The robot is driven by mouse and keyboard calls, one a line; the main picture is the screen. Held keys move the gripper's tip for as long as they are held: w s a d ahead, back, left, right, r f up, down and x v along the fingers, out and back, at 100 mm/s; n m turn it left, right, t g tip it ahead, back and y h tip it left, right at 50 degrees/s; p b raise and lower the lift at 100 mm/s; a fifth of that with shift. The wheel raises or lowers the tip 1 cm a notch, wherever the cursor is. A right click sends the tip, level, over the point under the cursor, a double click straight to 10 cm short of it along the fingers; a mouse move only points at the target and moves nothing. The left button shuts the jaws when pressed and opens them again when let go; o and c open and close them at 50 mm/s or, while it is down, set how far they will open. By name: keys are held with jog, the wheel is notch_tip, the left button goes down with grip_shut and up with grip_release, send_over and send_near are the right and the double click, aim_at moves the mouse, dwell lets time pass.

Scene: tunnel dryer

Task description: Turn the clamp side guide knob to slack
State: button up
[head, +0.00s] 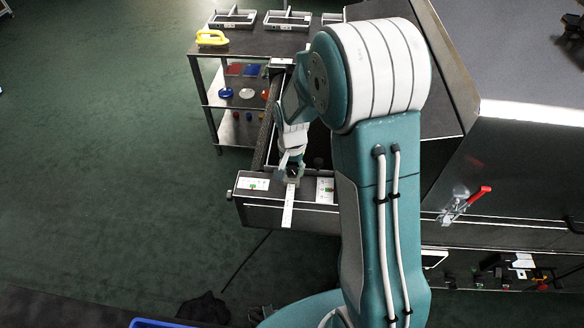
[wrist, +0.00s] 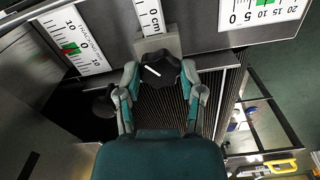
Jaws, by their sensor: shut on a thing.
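The clamp side guide knob (wrist: 158,72) is a black lobed knob with a white pointer line, seen in the wrist view on a grey block below a scale marked "0 cm" (wrist: 152,16). Its white line lies at a slant. My gripper (wrist: 160,80) has its two fingers on either side of the knob, shut on it. In the head view my gripper (head: 291,165) reaches down to the end of the conveyor, by the white scale strip (head: 288,206). The knob itself is mostly hidden there by my fingers.
Scale plates with green marks flank the knob, one at left (wrist: 74,46) and one at right (wrist: 262,12). A second black knob (wrist: 104,103) sits nearby. A shelf table (head: 262,44) with a yellow-handled tool (head: 212,38) stands behind. A red-handled toggle clamp (head: 464,203) is at right.

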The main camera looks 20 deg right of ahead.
aim_at(291, 170)
jog(key=n, duration=0.5)
jog(key=shift+f+n, duration=0.1)
jog(key=shift+n, duration=0.2)
jog(key=n, duration=0.5)
jog(key=shift+n, duration=0.3)
jog(key=o, duration=1.1)
jog(key=shift+o, duration=0.2)
jog(key=shift+w, duration=0.1)
notch_tip(291, 170, up, 12)
